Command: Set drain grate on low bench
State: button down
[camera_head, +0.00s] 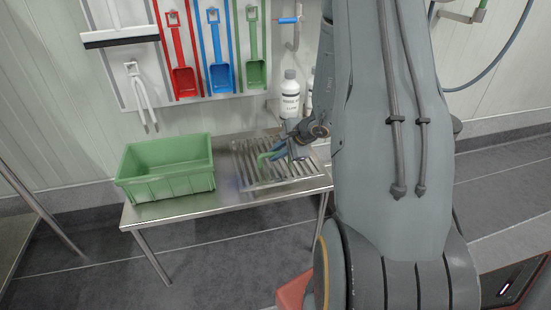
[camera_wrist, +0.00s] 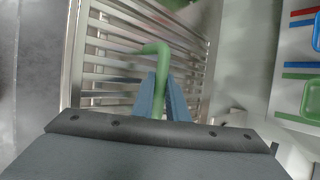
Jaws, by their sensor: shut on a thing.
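The drain grate (camera_head: 247,176) is a slatted steel frame lying level at the right end of the low steel bench (camera_head: 165,211). Whether it touches the bench top or hangs just above it, I cannot tell. My gripper (camera_head: 277,153) is over the grate, its blue-grey fingers shut on a green hook (camera_head: 264,160). In the wrist view the green hook (camera_wrist: 158,48) runs between the fingers (camera_wrist: 162,82) and bends over the grate slats (camera_wrist: 112,60). Whether its tip engages a slat is unclear.
A green crate (camera_head: 166,182) stands on the bench left of the grate. A white bottle (camera_head: 290,98) is behind the grate. Red, blue and green scoops (camera_head: 221,76) hang on the wall board. The floor in front is clear.

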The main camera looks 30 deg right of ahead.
jog(key=shift+f, duration=0.9)
jog(key=c, duration=1.7)
grip_release()
jog(key=shift+c, duration=0.2)
